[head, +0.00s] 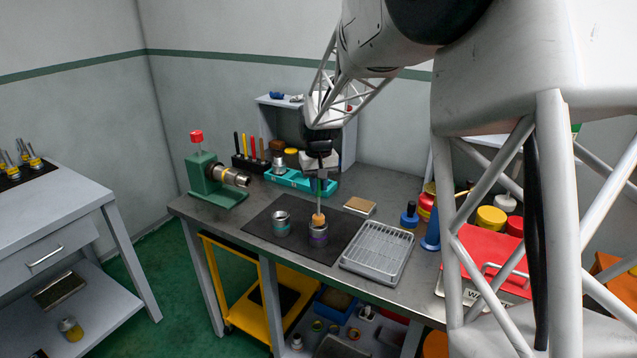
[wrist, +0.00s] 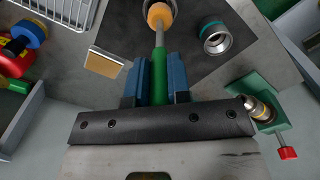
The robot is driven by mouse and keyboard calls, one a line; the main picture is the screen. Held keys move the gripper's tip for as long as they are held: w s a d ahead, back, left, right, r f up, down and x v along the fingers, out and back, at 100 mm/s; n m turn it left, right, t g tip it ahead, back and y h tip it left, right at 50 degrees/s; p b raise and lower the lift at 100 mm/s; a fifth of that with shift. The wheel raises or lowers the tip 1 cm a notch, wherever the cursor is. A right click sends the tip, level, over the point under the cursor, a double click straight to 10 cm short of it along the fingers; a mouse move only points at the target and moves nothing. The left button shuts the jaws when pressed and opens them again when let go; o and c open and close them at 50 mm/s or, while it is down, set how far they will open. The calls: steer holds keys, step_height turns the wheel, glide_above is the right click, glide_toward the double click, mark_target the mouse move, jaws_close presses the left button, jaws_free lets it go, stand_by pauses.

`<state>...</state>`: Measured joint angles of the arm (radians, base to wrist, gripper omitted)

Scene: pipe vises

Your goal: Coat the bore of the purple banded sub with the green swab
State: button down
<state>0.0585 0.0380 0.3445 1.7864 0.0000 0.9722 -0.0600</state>
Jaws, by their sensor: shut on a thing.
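My gripper (head: 320,180) is shut on the green handle of the swab (wrist: 159,78), which points straight down in the head view. The swab's orange head (head: 318,219) is at the top opening of the purple banded sub (head: 319,238). The sub stands upright on the dark mat. In the wrist view the orange head (wrist: 159,14) covers much of the sub's mouth, with part of the grey rim (wrist: 174,5) around it. The upper part of the head is still visible above the rim; how deep its lower end sits is hidden.
A teal banded sub (head: 282,224) stands on the mat (head: 262,226) to the left. A wire tray (head: 378,252) and a tan pad (head: 360,205) lie to the right. A green vise (head: 206,172) and a teal tray (head: 290,180) are behind.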

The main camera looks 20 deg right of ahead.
mark_target(319, 196)
steer(key=shift+f, duration=1.6)
stand_by(1.1)
steer(key=shift+r+n, duration=0.1)
steer(key=shift+n, duration=0.2)
steer(key=shift+r+n, duration=0.2)
steer(key=shift+n, duration=0.75)
steer(key=shift+r+n, duration=0.2)
steer(key=shift+n, duration=0.75)
steer(key=shift+m, duration=0.3)
steer(key=m, duration=0.3)
steer(key=shift+f+m, duration=0.25)
steer(key=shift+m, duration=0.15)
steer(key=shift+f+m, duration=0.15)
steer(key=shift+m, duration=0.95)
steer(key=shift+f+m, duration=0.1)
steer(key=shift+m, duration=1)
steer(key=shift+n, duration=0.3)
